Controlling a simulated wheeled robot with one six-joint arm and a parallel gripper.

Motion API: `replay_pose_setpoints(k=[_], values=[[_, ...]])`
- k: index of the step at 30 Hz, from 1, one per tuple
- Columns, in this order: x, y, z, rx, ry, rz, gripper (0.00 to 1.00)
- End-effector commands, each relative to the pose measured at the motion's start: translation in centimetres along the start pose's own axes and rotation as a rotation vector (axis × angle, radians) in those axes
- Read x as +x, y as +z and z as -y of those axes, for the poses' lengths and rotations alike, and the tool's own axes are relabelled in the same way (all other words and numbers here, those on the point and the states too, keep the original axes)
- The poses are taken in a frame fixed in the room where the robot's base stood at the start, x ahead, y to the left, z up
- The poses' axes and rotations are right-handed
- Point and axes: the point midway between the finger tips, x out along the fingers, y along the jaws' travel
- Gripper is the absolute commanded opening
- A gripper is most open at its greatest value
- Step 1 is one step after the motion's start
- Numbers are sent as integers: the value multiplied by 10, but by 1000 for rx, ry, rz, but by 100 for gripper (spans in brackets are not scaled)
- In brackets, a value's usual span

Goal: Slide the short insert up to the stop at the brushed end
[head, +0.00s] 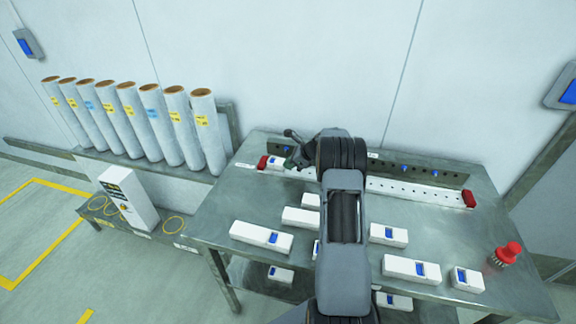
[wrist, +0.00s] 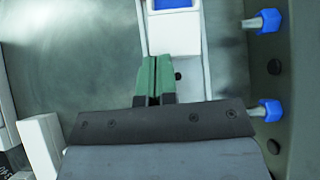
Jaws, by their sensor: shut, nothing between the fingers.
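A white insert with a blue window (head: 278,163) lies in the white channel (head: 415,190) along the back of the bench, at its left end. A red stop (head: 263,162) is right beside it; I cannot tell whether they touch. Another red stop (head: 469,199) closes the right end. My gripper (head: 291,164) is at the insert's right side, partly hidden by my arm. In the wrist view its green fingers (wrist: 154,82) are shut with nothing between them, at the near end of the insert (wrist: 173,35). Contact is hard to judge. Which end is brushed is unclear.
A dark upright plate with blue pins (head: 405,170) runs behind the channel; its pins (wrist: 265,111) are close at right in the wrist view. Several white blocks, including one at front left (head: 261,237), lie on the bench. A red knob (head: 508,252) stands at right.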

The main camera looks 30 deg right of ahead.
Motion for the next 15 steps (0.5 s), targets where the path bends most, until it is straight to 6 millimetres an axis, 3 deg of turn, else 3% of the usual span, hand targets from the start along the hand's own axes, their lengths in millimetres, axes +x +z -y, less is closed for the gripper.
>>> replay_pose_setpoints(k=[8,13,15], values=[[-7,-7,1,-2,2,-1,0],[-26,-24,6,-2,1,0,0],[-42,-23,6,-6,-1,1,0]])
